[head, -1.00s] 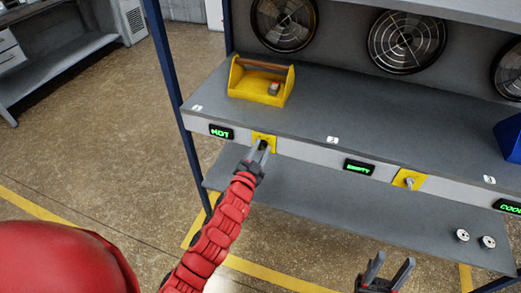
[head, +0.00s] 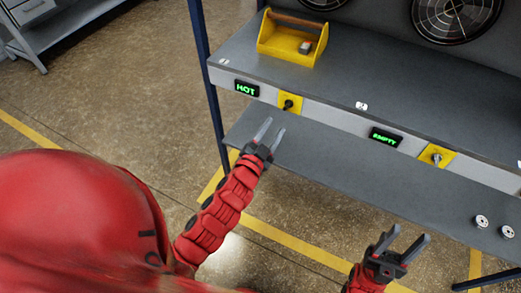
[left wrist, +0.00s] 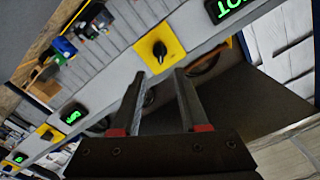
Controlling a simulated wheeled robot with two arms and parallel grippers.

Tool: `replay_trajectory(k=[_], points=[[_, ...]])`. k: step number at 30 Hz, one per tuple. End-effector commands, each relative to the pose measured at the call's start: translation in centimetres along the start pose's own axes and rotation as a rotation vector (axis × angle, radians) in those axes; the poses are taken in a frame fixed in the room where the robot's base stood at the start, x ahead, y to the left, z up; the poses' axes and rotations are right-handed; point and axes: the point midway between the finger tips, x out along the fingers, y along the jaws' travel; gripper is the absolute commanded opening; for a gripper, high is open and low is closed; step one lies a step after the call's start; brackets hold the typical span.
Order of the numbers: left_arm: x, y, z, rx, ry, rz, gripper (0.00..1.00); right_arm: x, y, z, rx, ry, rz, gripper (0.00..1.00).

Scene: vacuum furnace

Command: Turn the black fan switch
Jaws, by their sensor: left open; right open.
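The black fan switch (head: 288,104) sits on a yellow plate on the front edge of the bench, right of the green HOT display (head: 246,88). In the left wrist view the black switch (left wrist: 159,50) shows clear beyond my fingertips. My left gripper (head: 271,131) is open and empty, below and in front of the switch, apart from it. It also shows open in the left wrist view (left wrist: 160,82). My right gripper (head: 403,244) is open and empty at the lower right, in front of the lower shelf.
A yellow tray (head: 272,46) stands on the bench top (head: 365,75). A second yellow plate with a light switch (head: 436,157) sits right of the EMPTY display (head: 385,137). Two small round pieces (head: 481,221) lie on the lower shelf (head: 330,160). A blue post (head: 200,60) stands at the bench's left end.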

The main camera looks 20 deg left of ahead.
Motion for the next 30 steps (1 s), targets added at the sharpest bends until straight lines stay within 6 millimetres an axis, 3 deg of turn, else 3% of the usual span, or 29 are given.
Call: replay_trajectory(k=[6,12,30], points=[[-4.9,-0.1,0.1,0.000,-0.005,-0.003,0.44,-0.1,0.0,0.0,0.000,0.000,0.000,0.50],[-7.4,-0.1,0.1,0.001,-0.005,-0.001,0.44,0.7,0.0,-0.1,0.000,0.000,0.000,0.50],[-8.1,0.0,0.1,0.000,-0.002,0.000,0.44,0.8,0.0,-0.1,0.000,0.000,0.000,0.50]])
